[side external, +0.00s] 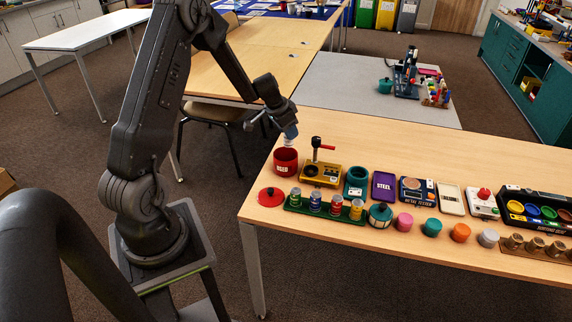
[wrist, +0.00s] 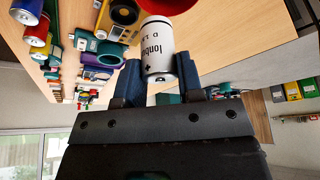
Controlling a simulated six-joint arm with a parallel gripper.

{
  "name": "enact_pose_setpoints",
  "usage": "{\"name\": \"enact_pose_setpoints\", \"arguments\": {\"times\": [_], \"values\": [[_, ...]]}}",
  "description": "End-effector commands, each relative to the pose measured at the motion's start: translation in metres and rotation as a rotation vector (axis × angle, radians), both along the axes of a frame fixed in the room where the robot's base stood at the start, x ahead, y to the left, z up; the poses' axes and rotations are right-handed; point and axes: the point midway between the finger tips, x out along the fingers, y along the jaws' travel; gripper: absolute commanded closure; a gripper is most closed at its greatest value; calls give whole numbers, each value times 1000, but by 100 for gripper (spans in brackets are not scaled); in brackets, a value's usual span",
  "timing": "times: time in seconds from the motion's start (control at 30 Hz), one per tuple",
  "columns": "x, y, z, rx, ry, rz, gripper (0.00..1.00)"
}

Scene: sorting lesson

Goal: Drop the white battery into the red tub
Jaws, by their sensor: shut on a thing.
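The white battery (wrist: 161,45), with dark lettering and a plus mark, is held between the two fingers of my gripper (wrist: 157,76) in the wrist view. In the side view my gripper (side external: 288,130) is shut on it, and the battery (side external: 289,143) hangs pointing down just above the red tub (side external: 286,163). The tub stands open near the table's left end. Part of its red side (wrist: 172,4) shows at the top of the wrist view, beyond the battery's far end. Whether the battery's lower end is inside the tub's rim is hard to tell.
A red lid (side external: 271,197) lies in front of the tub, beside a green rack (side external: 325,212) of several coloured batteries. A yellow device with a red-handled lever (side external: 320,172) stands close on the right. More containers and testers line the table (side external: 400,145) further right.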

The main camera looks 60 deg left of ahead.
Motion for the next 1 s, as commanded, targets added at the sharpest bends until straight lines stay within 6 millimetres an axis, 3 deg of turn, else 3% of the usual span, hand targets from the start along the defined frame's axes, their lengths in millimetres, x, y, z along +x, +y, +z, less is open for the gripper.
{"name": "enact_pose_setpoints", "arguments": {"times": [0.2,0.53,0.57,0.83,1.0], "values": [[0,0,-15,2,1,0,92],[0,0,-17,3,1,1,92],[0,0,-17,3,1,0,63],[0,0,-17,3,1,1,37],[0,0,-17,3,2,1,36]]}}
